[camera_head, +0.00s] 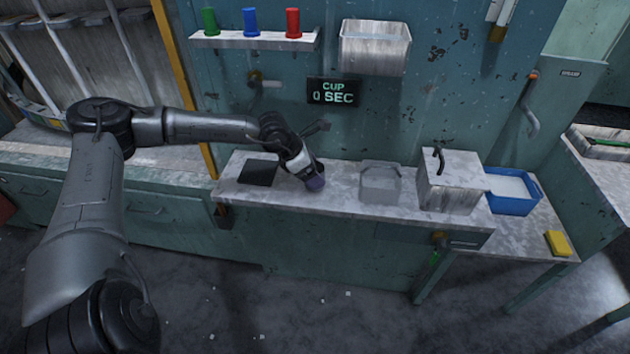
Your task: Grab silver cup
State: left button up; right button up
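My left arm comes in from the left. Its gripper (314,182) points down at the worktop (340,172), just right of a dark square plate (259,172). A dark purplish rounded shape shows at its tip; I cannot tell whether this is part of the gripper or something in it. The fingers are too small and dark to tell open from shut. I cannot make out a silver cup; it may be hidden by the hand. A green cup (209,22), a blue cup (250,22) and a red cup (292,23) stand on the wall shelf (255,40). My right gripper is not in view.
A clear tray (380,183) and a metal box (452,180) stand right of the gripper. Further right are a blue tub (512,191) and a yellow sponge (558,243). A sign (334,92) reads "CUP 0 SEC" below a wall bin (375,46).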

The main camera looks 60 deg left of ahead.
pick_arm(q)
jog(key=shift+w+d+f, duration=0.1)
jog(key=shift+w+f, duration=0.3)
jog(key=shift+f, duration=0.2)
jog(key=c, duration=1)
